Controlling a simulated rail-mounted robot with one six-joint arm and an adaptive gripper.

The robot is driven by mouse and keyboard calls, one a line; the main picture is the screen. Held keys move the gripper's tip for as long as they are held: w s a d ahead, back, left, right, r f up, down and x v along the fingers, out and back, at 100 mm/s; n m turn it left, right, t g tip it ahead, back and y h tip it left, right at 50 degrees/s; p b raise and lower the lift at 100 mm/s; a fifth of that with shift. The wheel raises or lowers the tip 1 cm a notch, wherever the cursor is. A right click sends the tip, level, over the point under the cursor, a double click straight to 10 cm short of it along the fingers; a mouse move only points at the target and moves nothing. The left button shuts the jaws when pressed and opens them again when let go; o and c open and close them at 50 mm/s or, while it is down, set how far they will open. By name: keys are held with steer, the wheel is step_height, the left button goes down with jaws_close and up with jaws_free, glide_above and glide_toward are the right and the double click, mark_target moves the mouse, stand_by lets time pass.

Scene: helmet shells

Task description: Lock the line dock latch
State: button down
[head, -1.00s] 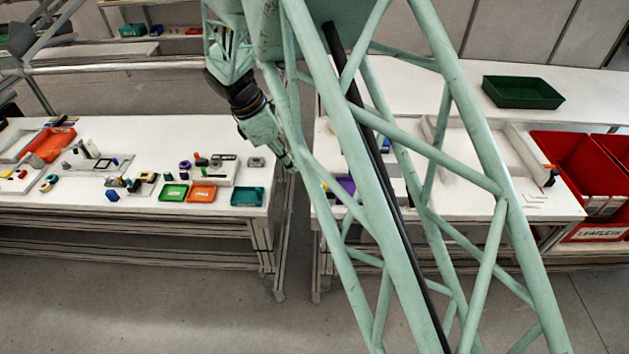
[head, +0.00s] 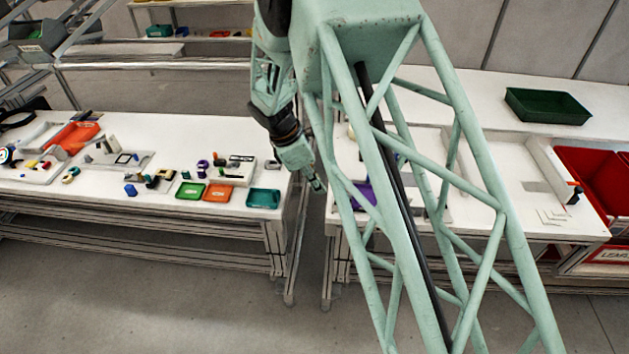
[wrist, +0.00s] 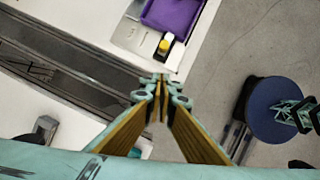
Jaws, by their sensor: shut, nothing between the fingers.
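My gripper (head: 318,184) hangs over the gap between the two white tables in the head view. In the wrist view its fingertips (wrist: 160,84) meet, with nothing held, above the gap. A small black upright part (head: 575,193) with a reddish top stands at the front right corner of a white frame on the right table. I cannot tell whether it is the line dock latch or how it is set. My gripper is far to the left of it and apart from it.
The left table holds small green (head: 190,194), orange (head: 218,194) and teal (head: 263,198) trays among small parts. The right table has a dark green bin (head: 547,105) and a purple tray (wrist: 172,16). Red bins (head: 590,180) stand at right. My lattice column hides part of the right table.

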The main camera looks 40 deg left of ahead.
steer(key=shift+w+d+f, duration=0.25)
steer(key=shift+w+d, duration=0.3)
steer(key=shift+w, duration=0.2)
steer(key=shift+w+d+f, duration=0.25)
steer(key=shift+w+d, duration=0.3)
steer(key=shift+w, duration=0.2)
steer(key=shift+w+d, duration=0.15)
steer(key=shift+w, duration=0.05)
steer(key=shift+w+d+r, duration=0.1)
steer(key=shift+w+d, duration=0.5)
steer(key=shift+d, duration=0.25)
steer(key=shift+s+a, duration=0.1)
